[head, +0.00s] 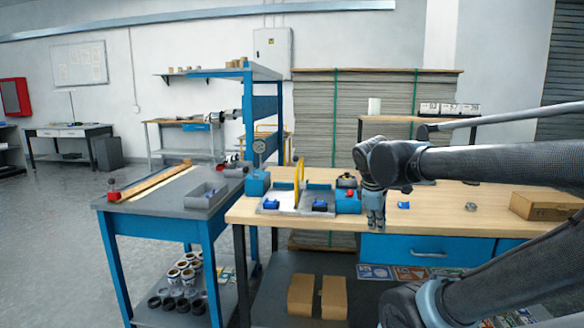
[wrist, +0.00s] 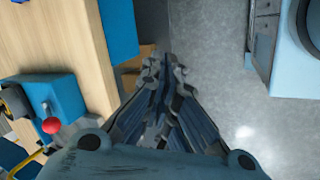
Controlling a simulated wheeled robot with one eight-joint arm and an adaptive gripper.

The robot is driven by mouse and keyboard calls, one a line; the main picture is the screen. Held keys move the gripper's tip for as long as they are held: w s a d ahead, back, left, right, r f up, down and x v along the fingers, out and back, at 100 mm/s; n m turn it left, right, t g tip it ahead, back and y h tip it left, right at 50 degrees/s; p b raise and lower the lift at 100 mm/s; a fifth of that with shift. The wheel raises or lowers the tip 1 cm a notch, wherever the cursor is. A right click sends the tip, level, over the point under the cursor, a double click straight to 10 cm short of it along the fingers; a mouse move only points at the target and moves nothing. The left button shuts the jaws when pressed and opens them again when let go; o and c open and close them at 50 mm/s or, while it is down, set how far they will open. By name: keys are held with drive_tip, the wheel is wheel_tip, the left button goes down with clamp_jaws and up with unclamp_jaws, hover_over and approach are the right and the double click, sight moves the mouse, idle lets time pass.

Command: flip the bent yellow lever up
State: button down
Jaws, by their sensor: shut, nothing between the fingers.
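The bent yellow lever (head: 298,180) rises from the machine with blue end blocks on the wooden workbench in the head view. Its upper part stands well above the blocks. In the wrist view a thin yellow piece (wrist: 28,163) shows at the lower left, probably part of the lever. My gripper (head: 376,228) points down at the bench's front edge, right of the machine and apart from the lever. Its fingers (wrist: 163,65) are shut and empty in the wrist view.
A blue end block (head: 347,202) with a red knob (wrist: 51,126) stands between my gripper and the lever. A blue drawer (head: 415,249) lies below the benchtop. A cardboard box (head: 545,207) sits at the right. A grey side table (head: 150,198) stands left.

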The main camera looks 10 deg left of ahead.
drive_tip(key=w+a+r+n+t, duration=0.1)
drive_tip(key=w+a+r+n, duration=0.1)
drive_tip(key=a+r+n, duration=0.3)
drive_tip(key=w+a+r+n+t+y, duration=0.1)
drive_tip(key=a+r+n, duration=0.5)
drive_tip(key=a, duration=0.8)
drive_tip(key=w+a+r+n+t, duration=0.3)
drive_tip(key=a+r+n, duration=0.3)
drive_tip(key=a+n, duration=0.3)
drive_tip(key=shift+w+a, duration=0.6)
drive_tip(key=shift+w, duration=0.1)
drive_tip(key=w+d+f, duration=0.1)
drive_tip(key=w+f, duration=0.3)
drive_tip(key=w, duration=0.6)
drive_tip(key=shift+w+f, duration=0.2)
drive_tip(key=shift+w, duration=0.05)
drive_tip(key=shift+r+y, duration=0.1)
drive_tip(key=shift+y, duration=0.2)
